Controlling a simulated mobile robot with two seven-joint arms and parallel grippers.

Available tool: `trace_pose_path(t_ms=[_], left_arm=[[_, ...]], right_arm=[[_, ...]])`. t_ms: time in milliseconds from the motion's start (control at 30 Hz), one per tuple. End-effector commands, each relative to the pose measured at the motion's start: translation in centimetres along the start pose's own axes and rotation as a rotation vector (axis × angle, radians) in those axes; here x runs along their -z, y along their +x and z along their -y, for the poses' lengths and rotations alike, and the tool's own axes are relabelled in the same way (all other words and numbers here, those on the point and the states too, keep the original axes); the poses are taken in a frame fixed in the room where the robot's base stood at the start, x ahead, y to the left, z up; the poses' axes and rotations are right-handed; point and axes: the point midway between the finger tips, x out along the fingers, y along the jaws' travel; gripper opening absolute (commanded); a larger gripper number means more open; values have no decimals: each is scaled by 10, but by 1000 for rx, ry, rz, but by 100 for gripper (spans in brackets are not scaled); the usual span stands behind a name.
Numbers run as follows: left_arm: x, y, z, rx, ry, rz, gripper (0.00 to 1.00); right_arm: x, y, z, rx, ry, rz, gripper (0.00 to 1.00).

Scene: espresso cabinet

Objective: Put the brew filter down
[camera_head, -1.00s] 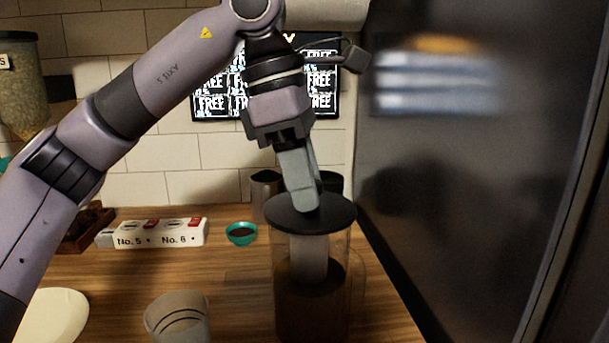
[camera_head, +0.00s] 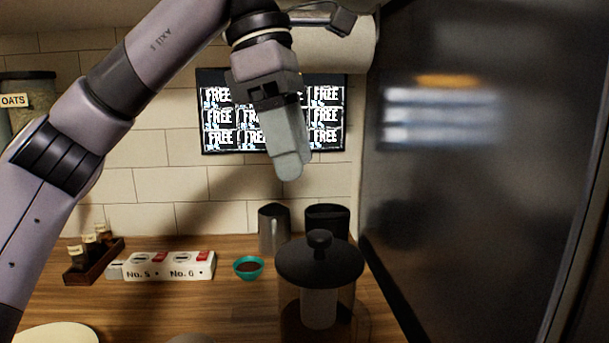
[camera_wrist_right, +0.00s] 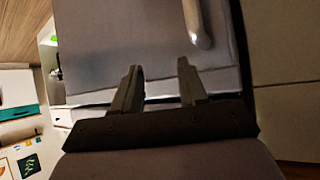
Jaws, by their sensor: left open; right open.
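The brew filter shows as a black round lid with a knob (camera_head: 320,262) and a pale cylinder (camera_head: 319,308) below it. It sits on top of a clear jar (camera_head: 346,300) with dark contents, at the lower middle of the head view. My left gripper (camera_head: 292,172) is open and empty, above the lid and slightly to its left, apart from the knob. My right gripper (camera_wrist_right: 160,85) is open in the right wrist view, with nothing between its fingers. The jar's bottom is cut off by the frame.
A teal bowl (camera_head: 248,267) with dark contents stands left of the jar. A metal pitcher (camera_head: 273,228) and a dark container (camera_head: 327,221) stand behind. A white box (camera_head: 166,266) and a wooden rack (camera_head: 93,260) are further left. A dark cabinet panel (camera_head: 470,190) closes off the right.

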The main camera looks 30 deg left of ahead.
Motion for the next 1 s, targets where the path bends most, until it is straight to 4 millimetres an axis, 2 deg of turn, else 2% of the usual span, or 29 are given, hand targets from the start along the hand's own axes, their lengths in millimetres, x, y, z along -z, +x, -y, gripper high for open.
trace_pose_path(t_ms=[33,200,1000], left_arm=[[-1,-13,0,-3,-2,0,58],[0,-28,0,-1,-1,0,58],[0,-30,0,1,0,0,58]], right_arm=[[4,-5,-2,-5,-2,4,43],[4,-9,-4,-11,-8,4,43],[2,-9,-3,-9,-11,8,43]])
